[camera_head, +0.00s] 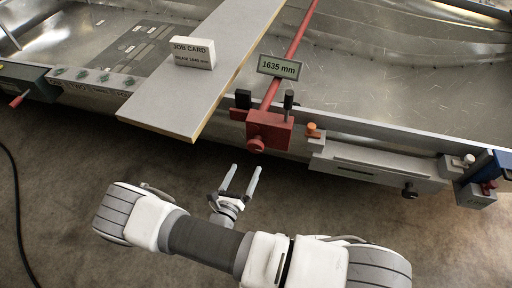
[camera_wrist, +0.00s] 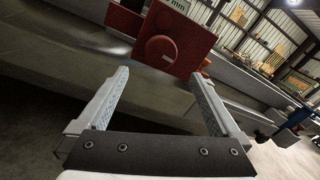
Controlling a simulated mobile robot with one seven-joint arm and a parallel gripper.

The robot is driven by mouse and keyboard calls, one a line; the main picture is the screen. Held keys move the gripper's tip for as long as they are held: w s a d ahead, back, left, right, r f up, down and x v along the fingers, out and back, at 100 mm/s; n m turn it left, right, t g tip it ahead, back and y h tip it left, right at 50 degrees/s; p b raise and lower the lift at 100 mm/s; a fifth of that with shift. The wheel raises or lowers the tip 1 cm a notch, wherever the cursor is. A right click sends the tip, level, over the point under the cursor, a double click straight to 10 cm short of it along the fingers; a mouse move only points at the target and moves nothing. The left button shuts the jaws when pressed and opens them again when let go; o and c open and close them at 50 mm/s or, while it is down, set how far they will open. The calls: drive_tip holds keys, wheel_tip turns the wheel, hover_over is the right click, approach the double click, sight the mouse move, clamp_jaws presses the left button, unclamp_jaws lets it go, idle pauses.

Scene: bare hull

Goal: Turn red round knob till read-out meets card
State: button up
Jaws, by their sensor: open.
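The red round knob (camera_head: 256,145) sits on the front of a red block (camera_head: 273,128) at the bench's front edge. In the wrist view the knob (camera_wrist: 160,50) shows on the red block's face, beyond and between my fingertips. The read-out (camera_head: 282,67) above the block shows 1635 mm; only its "mm" end (camera_wrist: 179,4) shows in the wrist view. The white job card (camera_head: 194,53) stands on the grey board; its lower line is small, seemingly 1640-something mm. My gripper (camera_head: 246,168) is open and empty, just short of the knob and not touching it.
A red rail (camera_head: 301,32) runs back from the block. A grey board (camera_head: 200,92) lies left of it, overhanging the front edge. An orange-topped knob (camera_head: 311,128) and a grey bar (camera_head: 380,165) are to the right.

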sight(254, 150)
drive_tip(key=b+x, duration=0.1)
drive_tip(key=x, duration=1)
drive_tip(key=c, duration=1.3)
